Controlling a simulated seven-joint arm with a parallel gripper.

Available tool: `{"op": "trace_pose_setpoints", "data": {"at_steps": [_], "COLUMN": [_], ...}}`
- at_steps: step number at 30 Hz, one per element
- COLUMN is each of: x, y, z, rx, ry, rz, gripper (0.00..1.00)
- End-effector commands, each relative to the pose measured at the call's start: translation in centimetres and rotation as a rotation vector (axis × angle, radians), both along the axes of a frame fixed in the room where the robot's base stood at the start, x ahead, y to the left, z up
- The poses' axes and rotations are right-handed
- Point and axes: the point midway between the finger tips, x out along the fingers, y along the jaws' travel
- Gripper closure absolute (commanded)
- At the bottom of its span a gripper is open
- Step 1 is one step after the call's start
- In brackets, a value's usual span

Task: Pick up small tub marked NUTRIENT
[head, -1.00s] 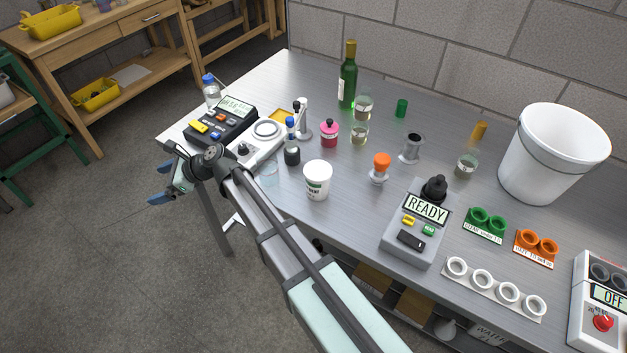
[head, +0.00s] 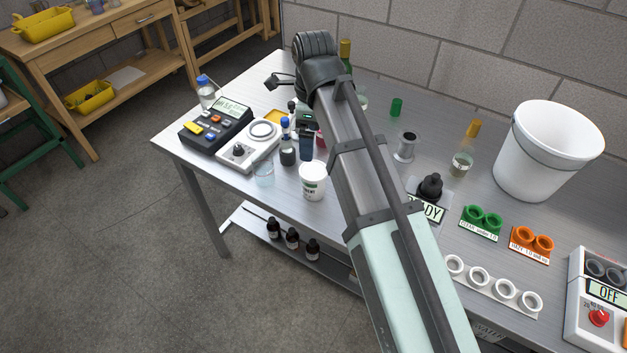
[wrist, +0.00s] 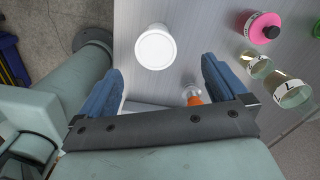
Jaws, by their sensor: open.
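The small white tub (head: 312,187) stands upright near the front edge of the bench. Its label is partly readable, ending in "ENT". In the wrist view its round white top (wrist: 155,46) shows just beyond my fingertips, roughly midway between them. My gripper (wrist: 162,75) is open, with its two blue fingers wide apart and nothing held between them. In the head view my forearm and wrist rise just right of the tub, and most of the gripper is hidden; a dark blue finger seems to show behind the tub.
An orange-stoppered flask (wrist: 193,95) is near my right finger in the wrist view. A pink bottle (wrist: 262,27) and glass beakers stand to the right. A clear beaker (head: 264,173) stands just left of the tub, and a dark-bodied bottle (head: 287,155) behind it. A white bucket (head: 545,150) is far right.

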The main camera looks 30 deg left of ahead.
Motion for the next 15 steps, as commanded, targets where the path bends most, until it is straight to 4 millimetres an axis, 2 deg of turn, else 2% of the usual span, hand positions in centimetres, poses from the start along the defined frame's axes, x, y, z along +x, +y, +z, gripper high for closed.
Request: {"op": "trace_pose_setpoints", "data": {"at_steps": [1,5,15], "x": [0.2,0.4,0.2], "y": [-0.8,-1.4,-1.4], "z": [0.2,-0.3,-5.2], "rx": [-0.016,-0.036,-0.034], "ry": [-0.005,-0.010,-0.009], "rz": [-0.012,-0.024,-0.021], "gripper": [0.01,0.01,0.01]}}
